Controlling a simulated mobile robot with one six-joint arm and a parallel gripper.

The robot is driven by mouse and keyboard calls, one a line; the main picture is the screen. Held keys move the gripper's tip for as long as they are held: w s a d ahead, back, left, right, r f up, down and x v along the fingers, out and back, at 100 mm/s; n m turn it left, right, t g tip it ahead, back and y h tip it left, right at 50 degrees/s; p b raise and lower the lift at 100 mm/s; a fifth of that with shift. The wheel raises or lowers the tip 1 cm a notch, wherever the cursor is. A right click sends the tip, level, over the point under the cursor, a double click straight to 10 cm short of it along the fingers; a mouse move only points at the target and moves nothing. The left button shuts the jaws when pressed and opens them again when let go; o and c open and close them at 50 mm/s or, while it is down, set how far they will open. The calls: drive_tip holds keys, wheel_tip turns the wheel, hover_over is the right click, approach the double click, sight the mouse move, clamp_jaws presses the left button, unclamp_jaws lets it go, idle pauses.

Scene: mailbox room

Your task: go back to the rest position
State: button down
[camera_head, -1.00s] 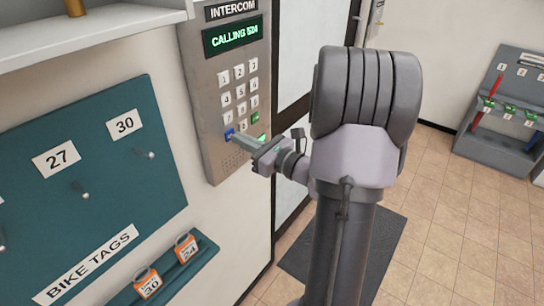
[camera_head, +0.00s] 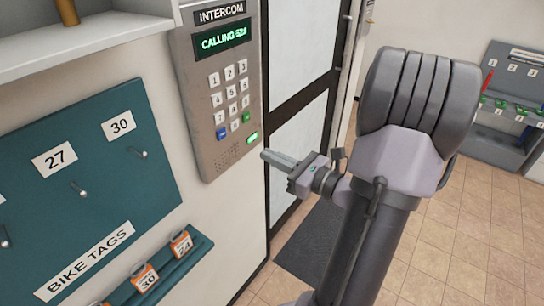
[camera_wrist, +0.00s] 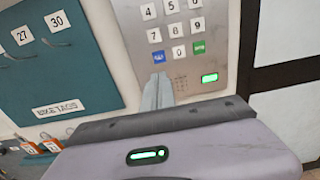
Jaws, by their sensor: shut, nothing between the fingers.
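My gripper (camera_head: 277,158) is shut and empty, in the open air just right of the intercom's lower edge in the head view. In the wrist view its closed fingers (camera_wrist: 157,92) point at the panel below the keypad. The intercom (camera_head: 222,95) is a grey wall panel with white number keys, a blue key, a green key and a lit green button (camera_head: 252,138). Its display (camera_head: 222,40) reads "CALLING" and a number that looks like 526. The gripper stands apart from the panel.
A teal bike tags board (camera_head: 85,185) with hooks hangs left of the intercom. Below it a ledge holds orange tags (camera_head: 144,277). A white shelf (camera_head: 110,35) is above. A glazed door (camera_head: 300,120) and dark mat (camera_head: 310,243) lie right. A grey rack (camera_head: 500,120) stands far right.

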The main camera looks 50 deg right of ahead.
drive_tip(key=w+a+r+n+g+y, duration=0.2)
drive_tip(key=a+n+g+y, duration=0.8)
drive_tip(key=a, duration=1.2)
drive_tip(key=s+a+r+n+g+h, duration=0.1)
drive_tip(key=s+a+n+h, duration=0.8)
drive_tip(key=n, duration=1.1)
drive_tip(key=shift+s+a+n+g+h, duration=0.3)
drive_tip(key=shift+s+a+g, duration=0.35)
drive_tip(key=shift+s, duration=0.3)
